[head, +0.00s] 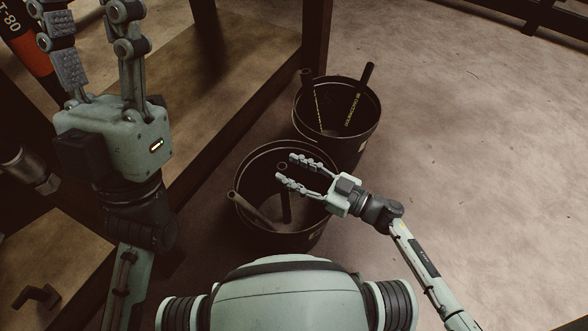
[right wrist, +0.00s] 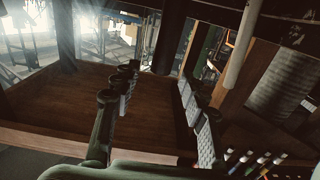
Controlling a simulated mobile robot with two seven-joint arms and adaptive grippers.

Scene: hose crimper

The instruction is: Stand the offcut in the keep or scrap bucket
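Two dark round buckets stand on the floor. In the near bucket (head: 318,232), a dark hose piece (head: 286,205) stands upright and a brownish piece (head: 251,208) leans at the left. My right gripper (head: 284,167) is open over the near bucket, close to the upright piece's top. In the right wrist view nothing sits between its fingers (right wrist: 150,88). My left gripper (head: 88,22) is open and empty at upper left. Bucket labels are unreadable.
A wooden bench with a low shelf (head: 238,60) and dark posts stands left of the buckets. A red-orange and black cylinder (head: 30,48) is at the upper left. A dark bent part (head: 38,297) lies at lower left. The floor (head: 480,130) at right is clear.

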